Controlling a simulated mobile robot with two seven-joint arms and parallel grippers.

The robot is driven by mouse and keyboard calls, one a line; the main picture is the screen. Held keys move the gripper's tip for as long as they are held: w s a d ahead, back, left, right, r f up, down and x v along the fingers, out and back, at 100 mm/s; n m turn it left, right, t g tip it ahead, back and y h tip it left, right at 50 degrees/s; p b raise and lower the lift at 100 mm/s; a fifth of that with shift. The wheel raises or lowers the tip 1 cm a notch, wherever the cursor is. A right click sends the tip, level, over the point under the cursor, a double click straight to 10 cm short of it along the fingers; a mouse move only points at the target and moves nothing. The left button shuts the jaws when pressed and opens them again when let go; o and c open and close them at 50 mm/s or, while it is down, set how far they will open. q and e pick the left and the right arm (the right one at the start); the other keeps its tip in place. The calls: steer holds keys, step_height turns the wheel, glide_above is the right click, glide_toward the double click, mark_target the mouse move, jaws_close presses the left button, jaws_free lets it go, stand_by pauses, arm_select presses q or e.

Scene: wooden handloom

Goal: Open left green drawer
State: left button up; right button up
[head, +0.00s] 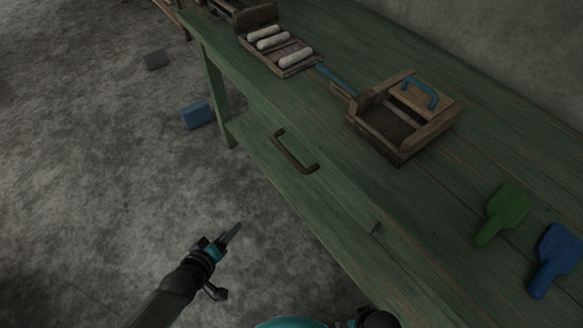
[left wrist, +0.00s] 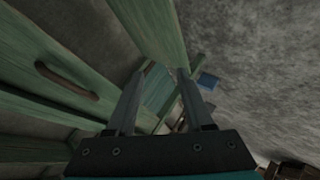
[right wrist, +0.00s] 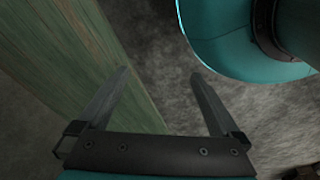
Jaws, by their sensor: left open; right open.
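The green drawer (head: 330,183) is in the long side of the green table and has a dark, bowed handle (head: 295,152). It looks shut, flush or nearly so. The handle also shows at the left of the left wrist view (left wrist: 67,82). My left gripper (head: 230,240) is open and empty, in front of the table and apart from the handle, which lies up and to its right in the head view. In the left wrist view nothing is between its fingers (left wrist: 161,72). My right gripper (right wrist: 160,72) is open and empty beside a green table part.
The green tabletop (head: 440,215) holds a wooden box with a blue handle (head: 400,120), a tray of pale rolls (head: 280,48), a green paddle (head: 502,210) and a blue paddle (head: 555,258). A blue block (head: 197,115) lies near a table leg. The grey floor at left is mostly clear.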

arm_select(q)
steer(key=w+d+r+n+t+h+b, duration=0.2)
steer(key=w+d+r+b, duration=0.1)
steer(key=w+d+r, duration=0.15)
steer(key=n+t+h+b, duration=0.2)
steer(key=n+h+b, duration=0.1)
glide_toward(287, 153)
arm_select(e)
steer(key=w, duration=0.5)
arm_select(q)
steer(key=shift+f+b+x, duration=0.2)
steer(key=shift+b+x, duration=1.35)
steer(key=shift+x, duration=1)
steer(key=shift+f+b+x, duration=0.2)
steer(key=shift+b+x, duration=1.35)
steer(key=shift+x, duration=0.95)
arm_select(e)
steer(key=w+a+r+t, duration=0.1)
steer(key=w+r, duration=0.3)
steer(key=r, duration=0.9)
steer(key=shift+a+r+t, duration=0.2)
steer(key=shift+a+t, duration=0.1)
steer(key=shift+t, duration=0.6)
arm_select(q)
jaws_close()
